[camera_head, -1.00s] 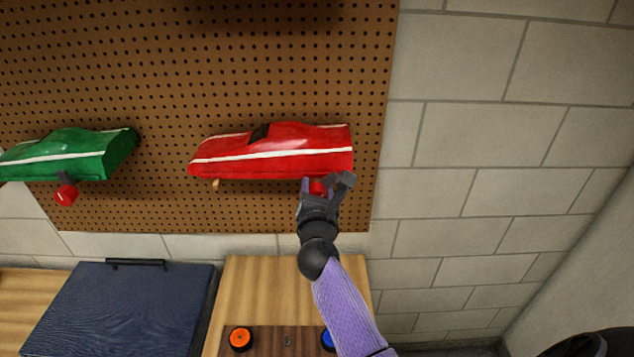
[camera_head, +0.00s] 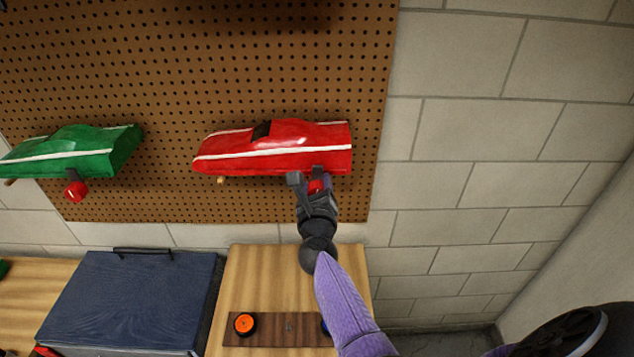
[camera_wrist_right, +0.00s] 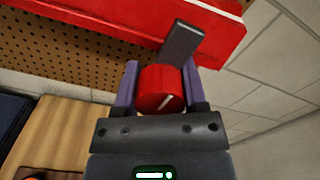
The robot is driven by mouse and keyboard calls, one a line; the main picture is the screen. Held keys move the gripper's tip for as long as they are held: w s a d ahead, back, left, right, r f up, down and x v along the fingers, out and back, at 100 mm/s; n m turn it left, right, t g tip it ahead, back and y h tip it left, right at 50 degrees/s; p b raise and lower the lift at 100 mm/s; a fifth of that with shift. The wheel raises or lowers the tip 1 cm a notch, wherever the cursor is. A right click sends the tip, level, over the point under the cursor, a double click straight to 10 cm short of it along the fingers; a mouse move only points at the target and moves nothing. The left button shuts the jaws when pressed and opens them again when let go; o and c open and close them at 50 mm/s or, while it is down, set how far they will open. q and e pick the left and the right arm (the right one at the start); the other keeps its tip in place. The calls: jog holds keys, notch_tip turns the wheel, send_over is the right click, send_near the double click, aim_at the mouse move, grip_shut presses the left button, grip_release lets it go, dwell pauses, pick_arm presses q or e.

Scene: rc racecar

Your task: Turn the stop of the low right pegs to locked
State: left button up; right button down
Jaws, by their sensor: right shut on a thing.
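A red car body with a white stripe (camera_head: 270,150) rests on the low right pegs of the pegboard; one wooden peg tip (camera_head: 220,180) shows under its left part. Below its right part is the red stop knob (camera_head: 317,186), with a dark grey bar (camera_wrist_right: 182,42) reaching up from it across the car's lower edge in the right wrist view. My right gripper (camera_head: 316,184) is shut on the red knob (camera_wrist_right: 160,88), one finger on each side. The knob's white mark is tilted. My left gripper is not in view.
A green car (camera_head: 75,150) hangs at left with its own red knob (camera_head: 76,192). Below are a dark blue case (camera_head: 130,300), a wooden worktop (camera_head: 260,275) and a brown board with an orange wheel (camera_head: 245,324). The block wall (camera_head: 470,130) at right is bare.

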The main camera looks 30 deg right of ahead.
jog(key=shift+r+n, duration=0.15)
jog(key=shift+n, duration=0.45)
jog(key=shift+c, duration=2.3)
grip_release()
jog(key=o, duration=0.3)
jog(key=shift+w+a, duration=0.1)
jog(key=shift+a, duration=0.05)
